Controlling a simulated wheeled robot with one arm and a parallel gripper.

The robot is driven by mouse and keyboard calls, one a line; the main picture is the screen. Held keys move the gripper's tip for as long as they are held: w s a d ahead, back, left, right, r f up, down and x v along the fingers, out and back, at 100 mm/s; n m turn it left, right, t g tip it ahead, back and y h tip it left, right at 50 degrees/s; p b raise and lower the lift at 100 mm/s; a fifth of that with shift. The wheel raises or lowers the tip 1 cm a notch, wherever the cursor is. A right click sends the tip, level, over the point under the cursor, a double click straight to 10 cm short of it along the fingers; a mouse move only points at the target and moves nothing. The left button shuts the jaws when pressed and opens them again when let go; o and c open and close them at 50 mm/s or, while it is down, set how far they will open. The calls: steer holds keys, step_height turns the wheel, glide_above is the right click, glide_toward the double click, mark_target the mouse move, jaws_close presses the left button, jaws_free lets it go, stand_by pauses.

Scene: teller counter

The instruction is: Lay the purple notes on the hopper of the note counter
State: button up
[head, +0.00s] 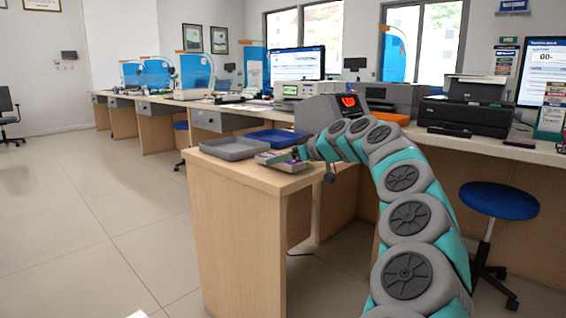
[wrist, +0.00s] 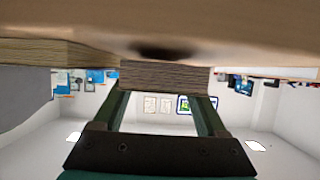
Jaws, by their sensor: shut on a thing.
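The purple notes (head: 271,155) show as a small purple patch at the right end of the near counter, beside my gripper (head: 299,153). In the wrist view my gripper (wrist: 163,93) has its two fingers on either side of a thick stack with a layered paper edge, the notes (wrist: 165,76); their purple face is not seen there. The notes are low, at about counter height; whether they touch the surface I cannot tell. The note counter (head: 322,110) is a grey machine with a red lit display, behind my gripper. Its hopper is not clearly made out.
A grey tray (head: 233,157) and a blue tray (head: 277,144) lie on the near counter, left of and behind my gripper. A monitor (head: 298,64) and printers (head: 465,117) stand further back. A blue stool (head: 499,200) stands at the right.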

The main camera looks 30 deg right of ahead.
steer(key=shift+f, duration=0.3)
steer(key=shift+f, duration=0.2)
steer(key=o, duration=1.4)
steer(key=shift+c, duration=0.2)
steer(key=shift+r, duration=0.15)
steer(key=shift+r, duration=0.15)
steer(key=v, duration=1.2)
